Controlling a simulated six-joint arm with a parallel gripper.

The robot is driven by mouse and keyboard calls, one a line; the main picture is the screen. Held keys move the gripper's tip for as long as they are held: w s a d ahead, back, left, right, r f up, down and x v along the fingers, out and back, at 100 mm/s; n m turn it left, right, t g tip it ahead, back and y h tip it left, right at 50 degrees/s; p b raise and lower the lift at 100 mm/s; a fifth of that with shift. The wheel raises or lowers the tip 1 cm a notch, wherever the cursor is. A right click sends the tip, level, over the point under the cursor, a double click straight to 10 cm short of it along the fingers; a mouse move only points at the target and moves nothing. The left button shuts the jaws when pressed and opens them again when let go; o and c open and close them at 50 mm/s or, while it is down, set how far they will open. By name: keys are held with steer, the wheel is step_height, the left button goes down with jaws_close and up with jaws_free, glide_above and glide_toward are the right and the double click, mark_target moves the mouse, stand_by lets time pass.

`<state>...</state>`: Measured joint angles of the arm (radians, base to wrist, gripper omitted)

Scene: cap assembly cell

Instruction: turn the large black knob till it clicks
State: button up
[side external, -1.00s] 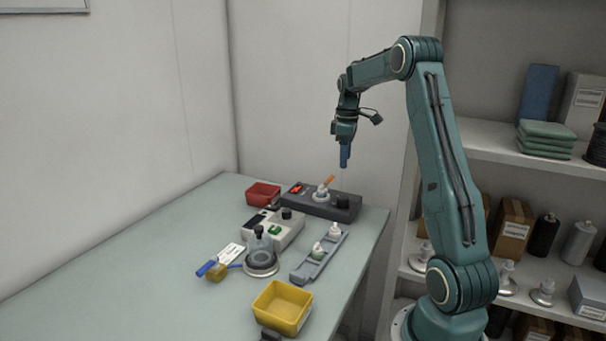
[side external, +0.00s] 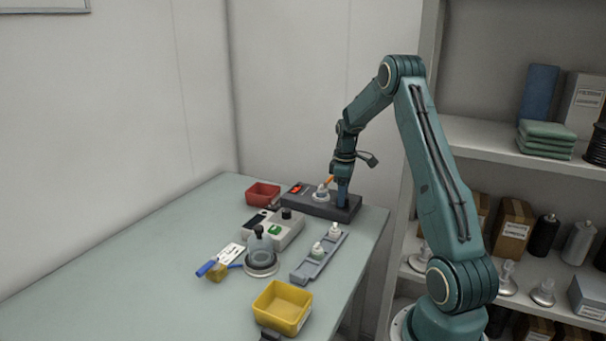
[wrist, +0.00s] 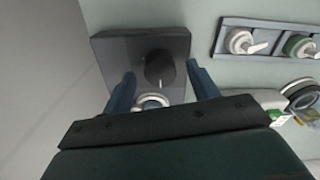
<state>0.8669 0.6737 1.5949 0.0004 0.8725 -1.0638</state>
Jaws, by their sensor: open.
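The large black knob (wrist: 160,68) sits on a dark grey box (wrist: 112,52) and has a pale pointer line. My gripper (wrist: 161,74) is open, with one blue finger on each side of the knob; I see gaps between the fingers and the knob. In the side external view my gripper (side external: 343,198) is down at the right end of the dark box (side external: 318,206), and its fingers hide the knob there.
A light grey box (side external: 272,230) with a smaller black knob stands in front. The table's left side is clear.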

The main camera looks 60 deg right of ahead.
steer(key=shift+f, duration=0.2)
steer(key=c, duration=1)
